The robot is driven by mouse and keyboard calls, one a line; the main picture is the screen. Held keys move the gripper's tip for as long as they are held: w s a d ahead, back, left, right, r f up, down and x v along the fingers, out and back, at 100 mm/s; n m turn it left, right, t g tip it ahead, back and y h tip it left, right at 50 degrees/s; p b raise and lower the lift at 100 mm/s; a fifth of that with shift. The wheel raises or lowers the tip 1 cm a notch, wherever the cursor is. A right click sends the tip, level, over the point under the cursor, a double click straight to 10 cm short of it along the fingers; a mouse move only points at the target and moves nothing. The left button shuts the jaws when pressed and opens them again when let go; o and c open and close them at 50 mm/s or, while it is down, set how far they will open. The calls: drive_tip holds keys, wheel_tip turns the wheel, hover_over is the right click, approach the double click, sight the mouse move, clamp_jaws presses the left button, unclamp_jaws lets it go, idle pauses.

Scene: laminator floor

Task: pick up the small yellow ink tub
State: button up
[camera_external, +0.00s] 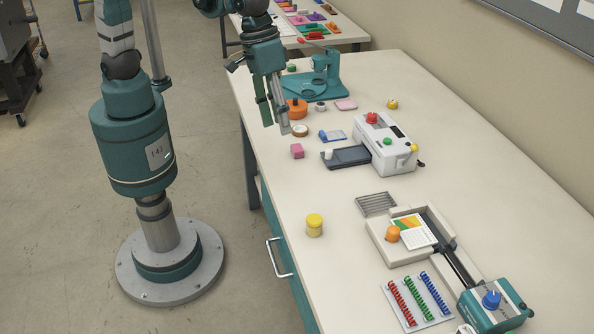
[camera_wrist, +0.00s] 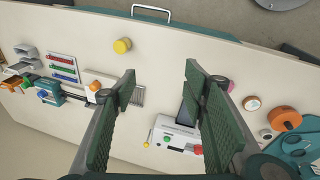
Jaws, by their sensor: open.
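A small yellow tub (camera_external: 314,226) with a brighter yellow lid stands upright near the table's left edge, in the lower middle of the external view. It also shows in the wrist view (camera_wrist: 122,45), at the top left of centre, beyond my fingers. My gripper (camera_external: 276,128) is open and empty, above the far left part of the table, well apart from the tub. In the wrist view, its two fingers (camera_wrist: 159,82) are spread wide with nothing between them close up. A smaller yellow object (camera_external: 392,104) sits behind the white machine; I cannot tell what it is.
A wire rack (camera_external: 375,204) and a cream laminator tray (camera_external: 378,232) lie right of the tub. Bare tabletop surrounds the tub.

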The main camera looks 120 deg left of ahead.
drive_tip(key=w+d+f+n+g+p, duration=0.1)
drive_tip(key=w+d+f+n, duration=0.1)
drive_tip(key=w+f, duration=0.15)
drive_tip(key=w+d+f+n+p, duration=0.1)
drive_tip(key=w+d+f, duration=0.1)
drive_tip(key=w, duration=0.3)
drive_tip(key=n+g+p, duration=0.2)
drive_tip(key=n, duration=0.1)
hover_over(314, 219)
drive_tip(key=f, duration=0.8)
drive_tip(key=shift+s, duration=0.3)
drive_tip(key=shift+w+d+f, duration=0.15)
drive_tip(key=shift+f, duration=0.2)
drive_tip(key=shift+f, duration=0.1)
drive_tip(key=shift+f, duration=1.2)
drive_tip(key=shift+f, duration=0.1)
drive_tip(key=shift+w+f, duration=0.2)
drive_tip(key=shift+f, duration=2.3)
